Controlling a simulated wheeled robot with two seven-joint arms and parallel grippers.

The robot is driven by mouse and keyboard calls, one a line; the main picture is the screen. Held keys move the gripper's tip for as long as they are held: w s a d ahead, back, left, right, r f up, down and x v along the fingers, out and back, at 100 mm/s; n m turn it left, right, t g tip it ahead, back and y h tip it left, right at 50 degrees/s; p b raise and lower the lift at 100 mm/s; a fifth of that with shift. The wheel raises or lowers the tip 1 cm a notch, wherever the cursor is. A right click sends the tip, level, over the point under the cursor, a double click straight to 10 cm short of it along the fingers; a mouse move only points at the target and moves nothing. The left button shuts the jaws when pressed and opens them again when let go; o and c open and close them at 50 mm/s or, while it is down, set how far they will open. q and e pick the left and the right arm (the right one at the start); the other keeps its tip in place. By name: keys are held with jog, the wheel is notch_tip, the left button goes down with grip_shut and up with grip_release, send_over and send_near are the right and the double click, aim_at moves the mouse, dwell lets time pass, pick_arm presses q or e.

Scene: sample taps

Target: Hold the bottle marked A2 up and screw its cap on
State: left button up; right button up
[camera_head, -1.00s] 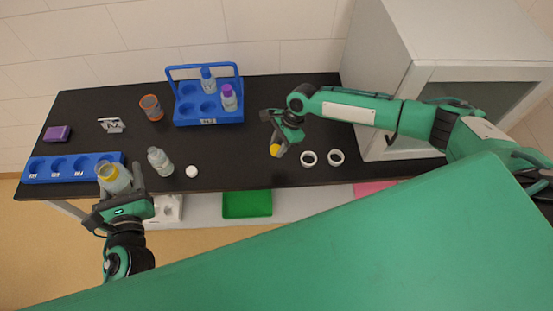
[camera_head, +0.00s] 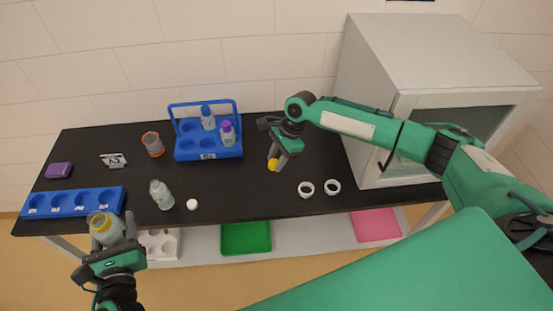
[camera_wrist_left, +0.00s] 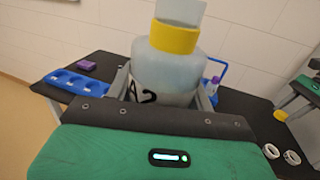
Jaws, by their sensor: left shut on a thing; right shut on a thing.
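My left gripper (camera_head: 118,250) is shut on the bottle marked A2 (camera_head: 107,232) and holds it upright, or nearly so, at the bench's front left corner. In the left wrist view the bottle (camera_wrist_left: 165,75) shows its "A2" mark, a yellow ring at the neck and an open-looking clear mouth above. My right gripper (camera_head: 280,158) is shut on a yellow cap (camera_head: 272,165), above the bench right of the blue carrier. The cap and bottle are far apart. The yellow cap also shows at the right of the left wrist view (camera_wrist_left: 280,115).
A blue rack (camera_head: 72,203) lies beside the held bottle. A blue carrier (camera_head: 208,155) holds bottles. Two white rings (camera_head: 306,189) lie at the front right. The bench middle is clear.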

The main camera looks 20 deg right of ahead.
pick_arm(q)
jog(key=c, duration=0.5)
jog(key=shift+o, duration=0.2)
